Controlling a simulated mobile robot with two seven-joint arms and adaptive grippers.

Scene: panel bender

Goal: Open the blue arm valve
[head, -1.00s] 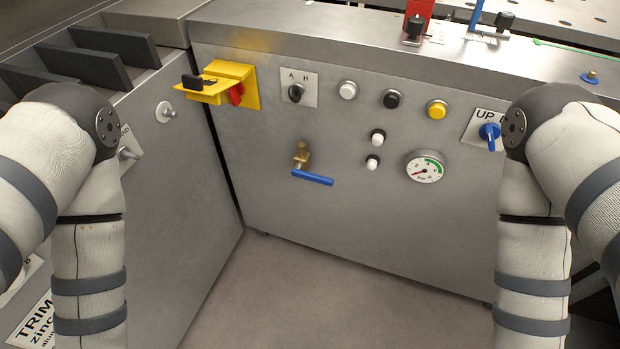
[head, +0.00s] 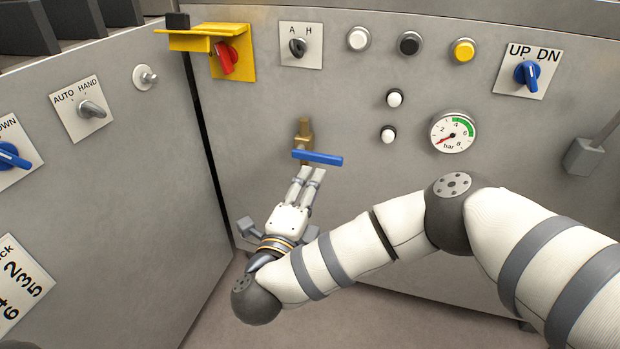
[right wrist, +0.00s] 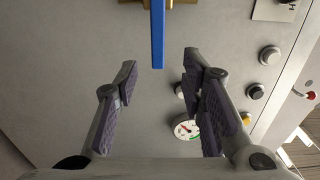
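The blue arm valve (head: 317,158) is a flat blue lever on a brass body (head: 305,133) on the grey front panel. The lever points right, close to level, in the head view. My right gripper (head: 312,171) is just below the lever, fingers pointing up at it. In the right wrist view the right gripper (right wrist: 158,75) is open, its two fingers wide apart with nothing between them. The blue lever (right wrist: 158,35) hangs down from the top of that view, in line with the gap and beyond the fingertips. My left gripper is not in view.
A pressure gauge (head: 452,132) sits right of the valve, with its needle low. Two white buttons (head: 394,98) are between them. Above are a red switch in a yellow guard (head: 226,58), an A/H selector (head: 299,46) and an UP/DN knob (head: 527,73). A side panel (head: 140,180) stands at left.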

